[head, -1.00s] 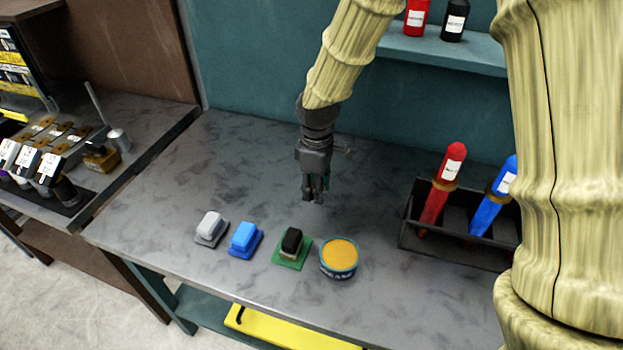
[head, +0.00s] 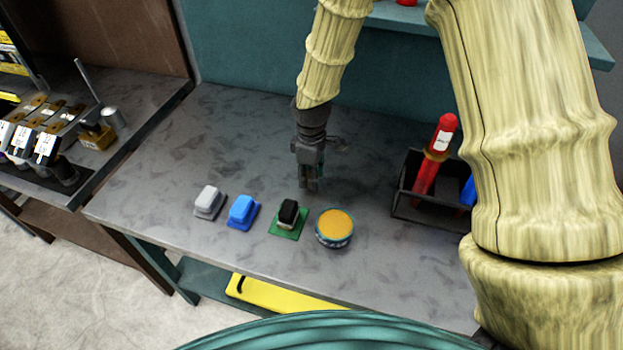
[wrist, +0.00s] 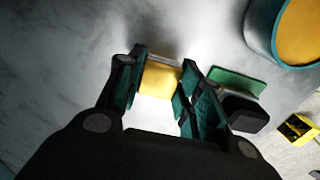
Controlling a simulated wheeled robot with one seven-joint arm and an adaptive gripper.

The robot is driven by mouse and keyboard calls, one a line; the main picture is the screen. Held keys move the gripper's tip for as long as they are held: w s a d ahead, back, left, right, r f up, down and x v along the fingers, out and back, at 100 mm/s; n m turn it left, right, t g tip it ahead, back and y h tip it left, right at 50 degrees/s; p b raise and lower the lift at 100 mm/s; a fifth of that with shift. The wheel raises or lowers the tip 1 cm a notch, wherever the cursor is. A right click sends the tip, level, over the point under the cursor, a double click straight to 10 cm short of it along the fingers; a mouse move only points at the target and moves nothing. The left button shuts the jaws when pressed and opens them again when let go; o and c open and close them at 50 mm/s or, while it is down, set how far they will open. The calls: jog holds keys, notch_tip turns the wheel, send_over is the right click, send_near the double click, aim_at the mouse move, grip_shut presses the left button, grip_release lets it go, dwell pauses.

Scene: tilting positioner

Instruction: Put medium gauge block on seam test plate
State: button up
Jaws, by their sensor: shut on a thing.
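My gripper (head: 309,186) points down over the bench, behind the green plate and the round tin. In the wrist view my gripper (wrist: 164,90) is shut on a small yellow-and-white block (wrist: 160,76), which I take for the medium gauge block. In the head view the fingers mostly hide it. A green plate (head: 276,229) lies on the bench with a black-topped block (head: 289,211) on it. The plate (wrist: 235,82) and block (wrist: 244,113) also show beside the right finger. No label shows which piece is the seam test plate.
A grey block on a base (head: 208,201) and a blue one (head: 242,210) stand left of the green plate. A tin with an orange top (head: 334,225) stands right of it. The bench behind the blocks is clear.

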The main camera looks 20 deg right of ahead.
jog(key=shift+s+f, duration=0.25)
jog(key=shift+f, duration=0.1)
jog(key=shift+w+f, duration=0.25)
jog(key=shift+f, duration=0.3)
jog(key=shift+w+f, duration=0.2)
jog(key=shift+f, duration=0.3)
grip_shut()
jog(key=shift+s+r, duration=0.15)
jog(key=shift+s, duration=0.15)
jog(key=shift+a, duration=0.1)
jog(key=o, duration=1.1)
grip_release()
jog(key=shift+w+f, duration=0.15)
jog(key=shift+f, duration=0.05)
jog(key=shift+o, duration=0.7)
jog(key=shift+r, duration=0.1)
jog(key=shift+r, duration=0.1)
